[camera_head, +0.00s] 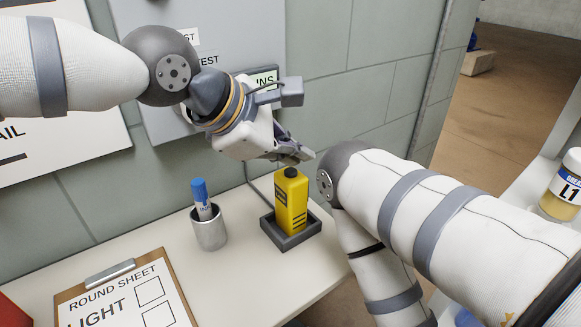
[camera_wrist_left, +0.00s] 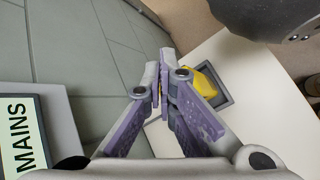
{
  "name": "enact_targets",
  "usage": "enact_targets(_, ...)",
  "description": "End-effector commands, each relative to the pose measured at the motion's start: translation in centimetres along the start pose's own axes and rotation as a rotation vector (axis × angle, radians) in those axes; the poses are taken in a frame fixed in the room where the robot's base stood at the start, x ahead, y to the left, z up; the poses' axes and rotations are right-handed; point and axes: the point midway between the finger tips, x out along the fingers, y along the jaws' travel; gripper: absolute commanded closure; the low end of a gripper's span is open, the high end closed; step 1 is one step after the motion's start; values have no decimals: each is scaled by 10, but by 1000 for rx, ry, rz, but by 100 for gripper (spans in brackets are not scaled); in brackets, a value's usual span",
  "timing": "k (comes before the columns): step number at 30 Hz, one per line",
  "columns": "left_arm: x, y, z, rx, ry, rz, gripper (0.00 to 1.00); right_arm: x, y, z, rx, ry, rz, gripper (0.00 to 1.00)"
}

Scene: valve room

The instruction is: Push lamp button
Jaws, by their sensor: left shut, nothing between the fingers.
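A grey wall panel (camera_head: 225,22) with labels, two partly hidden ones ending in "ST" and "TEST", is behind my left arm. No lamp button can be made out; my arm covers part of the panel. A green label reading "INS" (camera_head: 265,80) shows beside my wrist; in the left wrist view the "MAINS" label (camera_wrist_left: 18,135) is at the left edge. My left gripper (camera_head: 305,156) is shut and empty, right of the panel and above a yellow device with a black top (camera_head: 291,205). Its fingertips (camera_wrist_left: 158,72) meet in the left wrist view. My right gripper is out of view.
The yellow device stands in a grey tray (camera_head: 268,226) on a white counter (camera_head: 245,275). A metal cup (camera_head: 209,232) with a blue marker (camera_head: 201,195) and a clipboard (camera_head: 150,300) are to its left. My right arm's links fill the lower right, close to the tray.

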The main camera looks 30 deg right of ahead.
Motion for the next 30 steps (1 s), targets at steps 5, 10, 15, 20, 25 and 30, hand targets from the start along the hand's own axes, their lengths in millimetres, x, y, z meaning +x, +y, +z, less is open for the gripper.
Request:
enact_targets(5,-16,12,12,2,-1,7,100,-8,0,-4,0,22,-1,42)
enact_targets(10,-32,23,23,2,-1,6,100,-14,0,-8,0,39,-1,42)
enact_targets(15,-42,30,31,2,-1,3,100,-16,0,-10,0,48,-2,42)
enact_targets(20,-42,31,30,0,0,1,100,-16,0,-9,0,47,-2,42)
enact_targets(25,-42,30,30,0,-1,1,100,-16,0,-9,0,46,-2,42)
enact_targets(30,-42,30,31,0,-1,1,100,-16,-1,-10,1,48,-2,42)
